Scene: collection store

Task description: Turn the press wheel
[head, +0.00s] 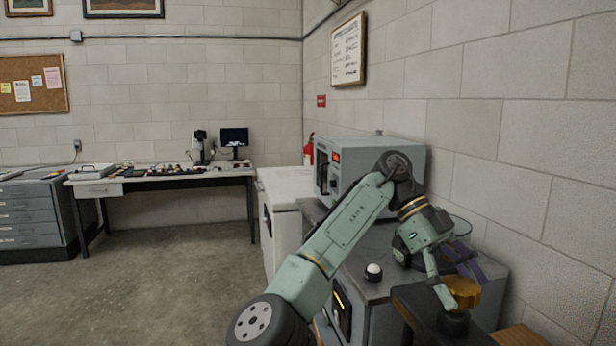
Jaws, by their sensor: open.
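One finger overlaps the wheel's left edge in the picture. I cannot tell whether it touches the wheel. The gripper is open. Part of the wheel's left side is hidden behind the finger.
A grey cabinet (380,285) with a white knob (373,271) stands left of the press. A grey oven-like box (405,150) sits behind my arm. A concrete block wall (555,170) is close on the right. The floor (160,290) at left is clear.

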